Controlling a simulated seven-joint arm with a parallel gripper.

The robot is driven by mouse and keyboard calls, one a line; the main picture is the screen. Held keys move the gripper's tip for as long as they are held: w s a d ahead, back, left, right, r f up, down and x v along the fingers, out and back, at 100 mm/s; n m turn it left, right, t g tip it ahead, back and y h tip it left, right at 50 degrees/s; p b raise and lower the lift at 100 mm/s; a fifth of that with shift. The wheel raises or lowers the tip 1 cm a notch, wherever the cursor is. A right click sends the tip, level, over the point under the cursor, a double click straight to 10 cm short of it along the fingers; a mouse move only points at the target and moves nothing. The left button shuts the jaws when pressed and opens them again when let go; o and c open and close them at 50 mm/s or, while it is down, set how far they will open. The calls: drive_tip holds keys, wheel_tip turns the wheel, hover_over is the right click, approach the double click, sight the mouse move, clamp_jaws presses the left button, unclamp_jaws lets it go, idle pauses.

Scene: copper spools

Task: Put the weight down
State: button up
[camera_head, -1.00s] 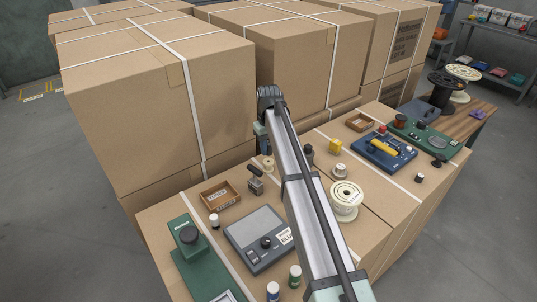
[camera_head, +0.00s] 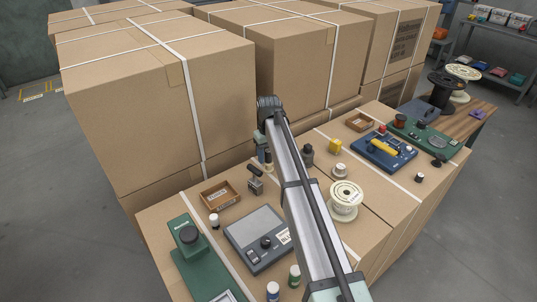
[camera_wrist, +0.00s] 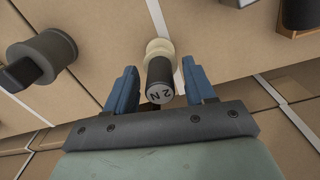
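The weight (camera_wrist: 159,82) is a dark cylinder marked "2 N" on its near end. In the wrist view it lies between the two blue fingers of my gripper (camera_wrist: 160,82), with a narrow gap showing on each side. A cream spool (camera_wrist: 160,47) is directly beyond the weight and partly hidden by it; whether the weight rests on it I cannot tell. In the head view my gripper (camera_head: 264,156) is low over the cardboard top, left of my arm, and the weight is too small to make out there.
A dark grey knobbed object (camera_wrist: 42,60) stands left of my fingers. A dark bottle (camera_head: 307,154), a small wooden tray (camera_head: 220,194), a grey scale (camera_head: 258,238) and a large cream spool (camera_head: 344,200) share the carton top. Tall cartons (camera_head: 150,100) rise behind.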

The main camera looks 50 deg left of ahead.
sight(268, 151)
wheel_tip(268, 151, up, 12)
drive_tip(key=shift+r, duration=0.15)
idle(0.7)
drive_tip(key=shift+w, duration=0.1)
